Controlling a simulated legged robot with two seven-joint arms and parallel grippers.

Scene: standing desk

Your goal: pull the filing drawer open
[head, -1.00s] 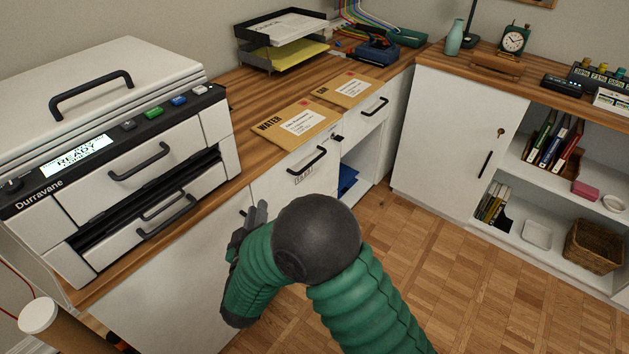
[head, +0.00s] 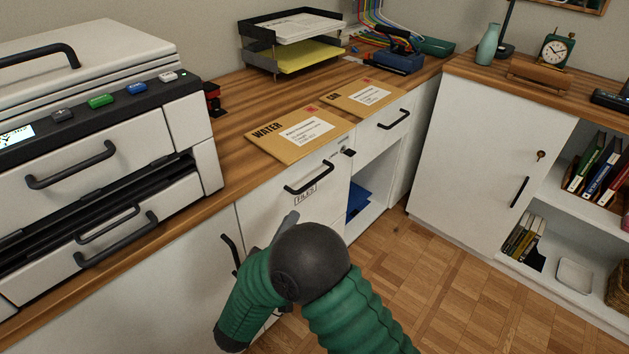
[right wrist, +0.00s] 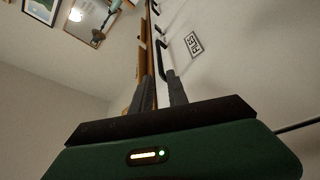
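The filing drawer (head: 275,205) is a white front labelled FILES, flush with the cabinet under the wooden top. Its black bar handle (head: 310,178) sits near its upper edge. My right gripper (head: 284,226) is below and left of that handle, mostly hidden behind my green arm. In the right wrist view my right gripper's fingers (right wrist: 160,92) stand apart with nothing between them. The drawer handle (right wrist: 164,62) shows just beyond the fingertips, with the FILES label (right wrist: 194,44) to its right. My left gripper is not in view.
Envelopes (head: 295,133) lie on the desktop above the drawer. A dark key or latch (head: 348,152) sticks out right of the handle. A printer (head: 100,150) stands at left. An open shelf bay (head: 375,190) is right of the drawer. The parquet floor (head: 430,290) in front is clear.

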